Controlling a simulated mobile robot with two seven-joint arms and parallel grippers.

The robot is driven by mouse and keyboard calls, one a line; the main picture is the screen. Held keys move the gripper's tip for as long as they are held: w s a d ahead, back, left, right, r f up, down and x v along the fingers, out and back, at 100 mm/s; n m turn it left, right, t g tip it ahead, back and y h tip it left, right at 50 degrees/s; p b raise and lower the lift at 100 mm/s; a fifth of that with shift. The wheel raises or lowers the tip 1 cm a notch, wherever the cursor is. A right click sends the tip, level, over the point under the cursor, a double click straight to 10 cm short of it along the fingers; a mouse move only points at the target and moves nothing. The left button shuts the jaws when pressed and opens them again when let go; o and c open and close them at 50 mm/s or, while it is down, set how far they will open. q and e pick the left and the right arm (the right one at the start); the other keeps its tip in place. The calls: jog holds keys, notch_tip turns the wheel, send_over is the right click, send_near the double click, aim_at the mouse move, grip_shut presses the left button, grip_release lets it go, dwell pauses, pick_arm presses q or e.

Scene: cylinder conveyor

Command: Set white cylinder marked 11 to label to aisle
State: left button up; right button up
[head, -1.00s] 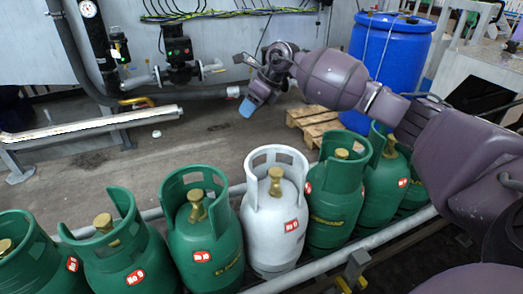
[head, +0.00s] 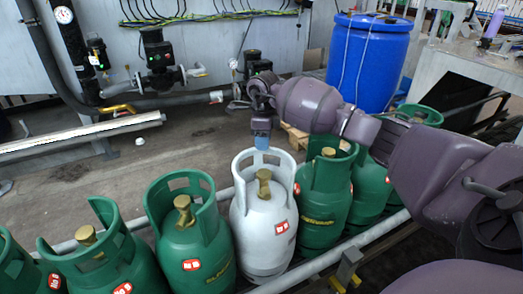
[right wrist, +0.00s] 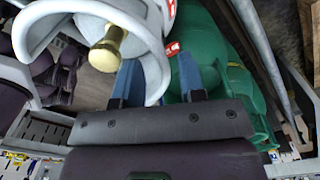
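The white cylinder (head: 262,238) stands upright in the row, with a red label (head: 281,227) on its front, too small to read surely. Its raised collar surrounds a brass valve (head: 264,183). My right gripper (head: 262,140) points down at the far rim of that collar. In the right wrist view, its blue fingers (right wrist: 158,84) are apart, with part of the white collar (right wrist: 158,62) showing between them. I cannot tell whether they touch it. The brass valve also shows in this view (right wrist: 107,50). My left gripper is out of view.
Green cylinders stand close on both sides, one at left (head: 190,240) and one at right (head: 322,205). A metal rail (head: 345,250) runs along the row. A blue drum (head: 368,62) stands on a wooden pallet behind. Floor beyond the row is mostly clear.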

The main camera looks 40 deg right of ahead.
jog(key=shift+f, duration=1.8)
grip_shut()
